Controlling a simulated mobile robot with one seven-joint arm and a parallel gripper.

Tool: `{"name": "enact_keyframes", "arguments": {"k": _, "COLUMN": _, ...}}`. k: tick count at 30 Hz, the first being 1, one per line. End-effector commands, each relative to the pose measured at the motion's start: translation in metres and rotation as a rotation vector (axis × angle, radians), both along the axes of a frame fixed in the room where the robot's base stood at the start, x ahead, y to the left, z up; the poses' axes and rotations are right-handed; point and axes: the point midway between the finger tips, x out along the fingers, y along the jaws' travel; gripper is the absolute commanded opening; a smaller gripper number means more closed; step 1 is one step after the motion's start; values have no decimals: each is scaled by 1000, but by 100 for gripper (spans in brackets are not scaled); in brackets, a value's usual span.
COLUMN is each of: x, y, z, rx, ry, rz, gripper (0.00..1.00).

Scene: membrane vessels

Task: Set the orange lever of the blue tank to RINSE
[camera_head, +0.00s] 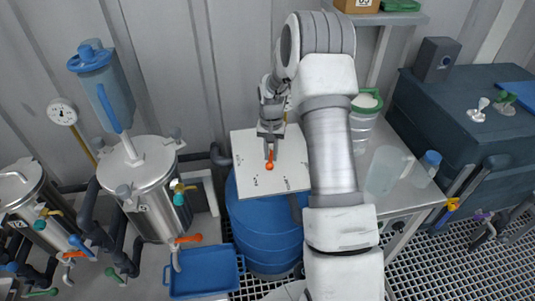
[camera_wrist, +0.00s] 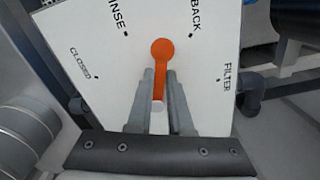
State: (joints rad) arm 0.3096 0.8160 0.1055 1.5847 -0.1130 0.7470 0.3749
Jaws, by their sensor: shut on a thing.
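The blue tank (camera_head: 262,235) stands in the middle of the head view, with a white label panel (camera_head: 250,185) mounted at its top. The orange lever (camera_head: 270,163) is on that panel. In the wrist view the orange lever (camera_wrist: 162,50) points up, its round knob between the RINSE mark (camera_wrist: 126,35) and the BACK mark (camera_wrist: 192,36). CLOSED is at the left and FILTER at the right. My gripper (camera_wrist: 161,75) is shut on the lever's shaft just below the knob, one finger on each side; it also shows in the head view (camera_head: 270,140). The lever's base is partly hidden.
A steel vessel (camera_head: 140,175) with orange and teal valve handles stands left of the tank. A blue tray (camera_head: 203,270) lies on the floor grating. A bench at the right holds a clear jug (camera_head: 388,170) and a small bottle (camera_head: 425,170).

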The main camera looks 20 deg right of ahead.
Motion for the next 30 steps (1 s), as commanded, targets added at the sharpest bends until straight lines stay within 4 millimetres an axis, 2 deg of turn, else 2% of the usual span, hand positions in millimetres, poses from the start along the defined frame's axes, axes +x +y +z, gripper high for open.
{"name": "enact_keyframes", "arguments": {"k": 15, "x": -6, "y": -19, "z": 1, "rx": 0, "ry": -1, "rz": 390, "gripper": 0}}
{"name": "enact_keyframes", "arguments": {"k": 30, "x": -7, "y": -25, "z": 1, "rx": -1, "ry": 0, "rz": 504, "gripper": 0}}
